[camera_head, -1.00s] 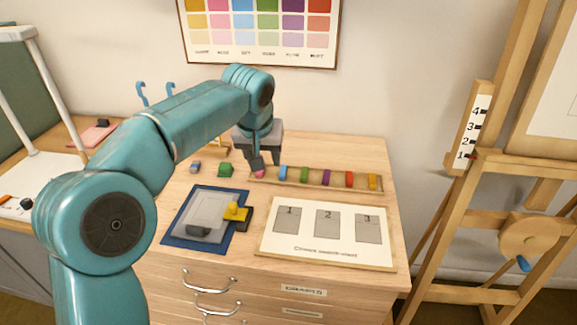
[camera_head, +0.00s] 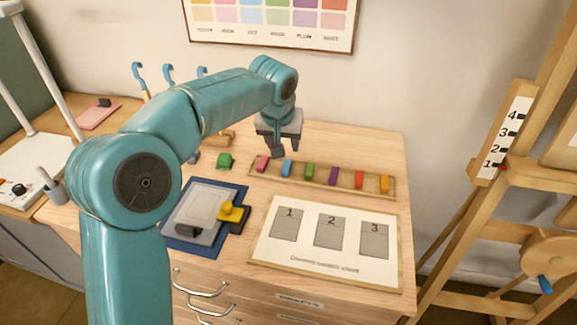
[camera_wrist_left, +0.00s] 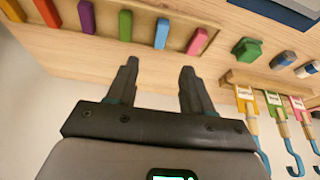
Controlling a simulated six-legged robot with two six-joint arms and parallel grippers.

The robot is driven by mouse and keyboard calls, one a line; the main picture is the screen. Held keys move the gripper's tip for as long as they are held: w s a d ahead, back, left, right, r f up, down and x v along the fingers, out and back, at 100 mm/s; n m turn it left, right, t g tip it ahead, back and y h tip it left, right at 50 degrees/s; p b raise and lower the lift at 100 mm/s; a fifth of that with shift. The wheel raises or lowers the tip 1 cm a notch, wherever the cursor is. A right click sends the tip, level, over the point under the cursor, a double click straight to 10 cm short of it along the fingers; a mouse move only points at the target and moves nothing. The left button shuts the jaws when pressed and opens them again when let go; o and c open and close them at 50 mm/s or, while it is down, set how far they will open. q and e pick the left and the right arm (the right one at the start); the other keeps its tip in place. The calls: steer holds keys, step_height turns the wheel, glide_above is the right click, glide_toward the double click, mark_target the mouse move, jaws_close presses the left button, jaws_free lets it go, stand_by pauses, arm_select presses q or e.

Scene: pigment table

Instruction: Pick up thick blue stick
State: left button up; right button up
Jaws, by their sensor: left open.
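A blue stick (camera_head: 287,168) lies in a wooden tray (camera_head: 346,187), between a pink stick (camera_head: 262,163) and a green one (camera_head: 309,171). In the left wrist view the blue stick (camera_wrist_left: 162,33) is just beyond the gap between my fingertips, and apart from them. My left gripper (camera_head: 278,152) hangs above the back edge of the tray near the pink and blue sticks. In the left wrist view my left gripper (camera_wrist_left: 160,68) is open and empty. My right gripper is in neither view.
Purple, red and yellow sticks fill the tray's right part. A green block (camera_head: 225,160) and small blue-grey pieces (camera_wrist_left: 283,60) lie beside it. A blue mat (camera_head: 172,241) and a numbered card (camera_head: 320,267) lie in front. Hooked tools (camera_wrist_left: 292,160) stand near the gripper.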

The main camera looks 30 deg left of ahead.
mark_target(286, 165)
arm_select(q)
steer(key=x, duration=1.1)
steer(key=shift+f+p, duration=0.35)
jaws_close()
